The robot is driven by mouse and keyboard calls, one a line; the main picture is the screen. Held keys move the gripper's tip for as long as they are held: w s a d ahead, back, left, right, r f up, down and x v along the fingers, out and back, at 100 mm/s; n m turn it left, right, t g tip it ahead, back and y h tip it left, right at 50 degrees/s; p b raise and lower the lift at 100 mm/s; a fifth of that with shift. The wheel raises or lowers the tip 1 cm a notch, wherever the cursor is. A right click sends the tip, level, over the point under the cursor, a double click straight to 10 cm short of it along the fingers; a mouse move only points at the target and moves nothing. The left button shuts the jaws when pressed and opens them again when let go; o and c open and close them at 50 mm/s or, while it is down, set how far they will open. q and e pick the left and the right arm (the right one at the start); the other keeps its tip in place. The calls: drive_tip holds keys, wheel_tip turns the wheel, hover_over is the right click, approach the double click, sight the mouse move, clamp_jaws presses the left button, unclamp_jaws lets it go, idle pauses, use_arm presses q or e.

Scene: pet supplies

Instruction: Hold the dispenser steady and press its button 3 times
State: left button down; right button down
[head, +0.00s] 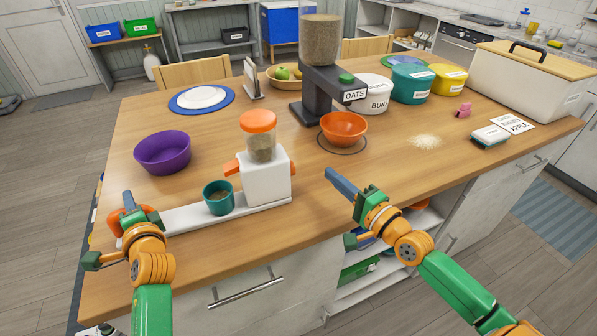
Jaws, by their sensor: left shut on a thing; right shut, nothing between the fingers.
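The dispenser (264,180) is a white box with a clear hopper of brown kibble under an orange lid (258,121). It stands upright at the right end of a long white base (185,217). An orange spout (232,168) points left over a teal cup (219,198) holding some brown food. I cannot clearly make out a button; a sliver of orange shows at the right side. My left gripper (129,207) is shut on the orange handle (116,222) at the base's left end. My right gripper (329,174) is shut and empty, right of the dispenser and apart from it.
A black oats dispenser (320,88) with a green button stands behind, with an orange bowl (344,128) at its front. A purple bowl (162,152) is at left. Spilled grains (424,141) lie at right. The table between the dispenser and the spill is clear.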

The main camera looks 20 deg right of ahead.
use_arm(q)
drive_tip(key=shift+f, duration=0.3)
use_arm(e)
drive_tip(key=w, duration=0.4)
drive_tip(key=shift+a, duration=0.4)
drive_tip(key=a, duration=0.3)
drive_tip(key=shift+w+a, duration=0.15)
drive_tip(key=shift+a, duration=0.4)
